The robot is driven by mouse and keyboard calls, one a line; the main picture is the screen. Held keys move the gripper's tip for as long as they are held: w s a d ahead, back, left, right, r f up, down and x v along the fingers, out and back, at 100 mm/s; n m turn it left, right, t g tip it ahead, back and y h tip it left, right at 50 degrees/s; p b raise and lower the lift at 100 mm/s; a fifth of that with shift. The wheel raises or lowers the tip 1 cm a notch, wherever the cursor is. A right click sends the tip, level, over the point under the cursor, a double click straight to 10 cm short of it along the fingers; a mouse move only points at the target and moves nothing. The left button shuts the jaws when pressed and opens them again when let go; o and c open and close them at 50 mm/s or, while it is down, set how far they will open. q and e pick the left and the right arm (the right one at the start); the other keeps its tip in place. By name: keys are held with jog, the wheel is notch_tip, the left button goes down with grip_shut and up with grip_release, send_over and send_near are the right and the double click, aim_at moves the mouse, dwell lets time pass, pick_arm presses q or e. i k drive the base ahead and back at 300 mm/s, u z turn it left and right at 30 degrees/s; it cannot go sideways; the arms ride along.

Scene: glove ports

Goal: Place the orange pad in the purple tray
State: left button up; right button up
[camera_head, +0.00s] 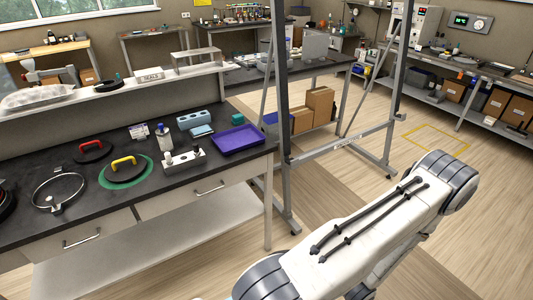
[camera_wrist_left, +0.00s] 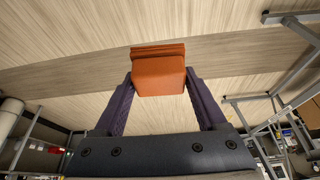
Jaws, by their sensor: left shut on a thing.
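The orange pad (camera_wrist_left: 158,72) is between the two dark purple fingers of my left gripper (camera_wrist_left: 159,84) in the left wrist view. The gripper is shut on it and holds it with wooden floor behind. The pad does not show in the head view. The purple tray (camera_head: 238,139) lies on the dark bench top, near the bench's right end, and looks empty. My left gripper and my right gripper are both outside the head view, so their distance to the tray cannot be told there.
Left of the tray are a white holder (camera_head: 184,160), a bottle (camera_head: 164,138), a blue block (camera_head: 194,118) and a yellow-handled disc (camera_head: 125,169). A grey metal frame (camera_head: 282,120) stands just right of the bench. One of my arm links fills the lower right.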

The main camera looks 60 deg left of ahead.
aim_at(238, 141)
jog(key=u, duration=0.55)
jog(key=i, duration=0.75)
jog(key=u, duration=0.8)
